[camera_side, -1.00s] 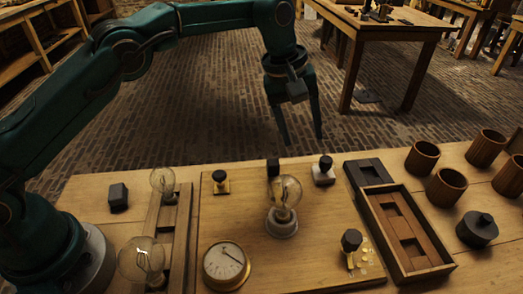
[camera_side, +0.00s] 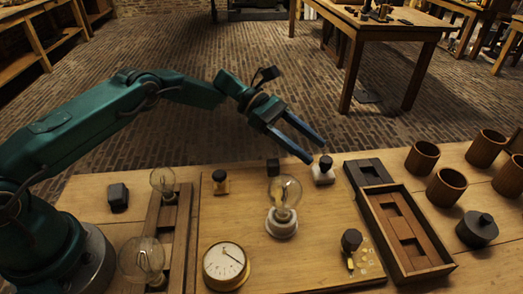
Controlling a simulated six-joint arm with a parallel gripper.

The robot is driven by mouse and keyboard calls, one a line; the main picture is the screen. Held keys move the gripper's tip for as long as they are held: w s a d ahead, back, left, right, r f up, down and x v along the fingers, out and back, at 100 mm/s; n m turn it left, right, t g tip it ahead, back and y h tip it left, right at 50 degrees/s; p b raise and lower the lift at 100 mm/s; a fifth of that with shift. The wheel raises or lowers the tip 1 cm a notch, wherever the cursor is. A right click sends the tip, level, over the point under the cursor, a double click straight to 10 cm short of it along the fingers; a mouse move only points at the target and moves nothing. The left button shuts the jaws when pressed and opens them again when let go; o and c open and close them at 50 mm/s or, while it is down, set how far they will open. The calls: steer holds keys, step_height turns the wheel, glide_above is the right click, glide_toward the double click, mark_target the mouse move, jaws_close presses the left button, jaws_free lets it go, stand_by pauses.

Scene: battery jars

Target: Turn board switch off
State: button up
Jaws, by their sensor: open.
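The wooden board (camera_side: 300,258) lies on the bench with a clear bulb (camera_side: 284,193) in a white socket at its middle. A black knob on a white base (camera_side: 323,172) stands at its back right corner. Other black-knobbed fittings stand at back left (camera_side: 221,182) and front right (camera_side: 351,241). I cannot tell for sure which one is the switch or its position. A small black block (camera_side: 273,167) sits at the back edge. My gripper (camera_side: 328,149) is open and empty, slanting down right, its fingertips close to the white-based knob in the picture; contact is unclear.
A round dial gauge (camera_side: 225,266) sits at the board's front left. Two more bulbs (camera_side: 163,182) (camera_side: 142,259) stand by a wooden rack at left. An open wooden tray (camera_side: 441,266) lies right of the board, with several wooden cups (camera_side: 447,187) and a dark lidded jar (camera_side: 477,229) beyond.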

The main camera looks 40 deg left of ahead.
mark_target(324, 159)
steer(key=shift+x, duration=1.8)
jaws_close()
steer(key=shift+d+r+n+t, duration=0.1)
steer(key=shift+r+n+t, duration=0.1)
steer(key=shift+n+t, duration=0.2)
steer(key=shift+s+n+t+y, duration=0.15)
steer(key=shift+n+t+y, duration=0.25)
steer(key=shift+n+t, duration=0.8)
jaws_free()
steer(key=shift+f, duration=0.15)
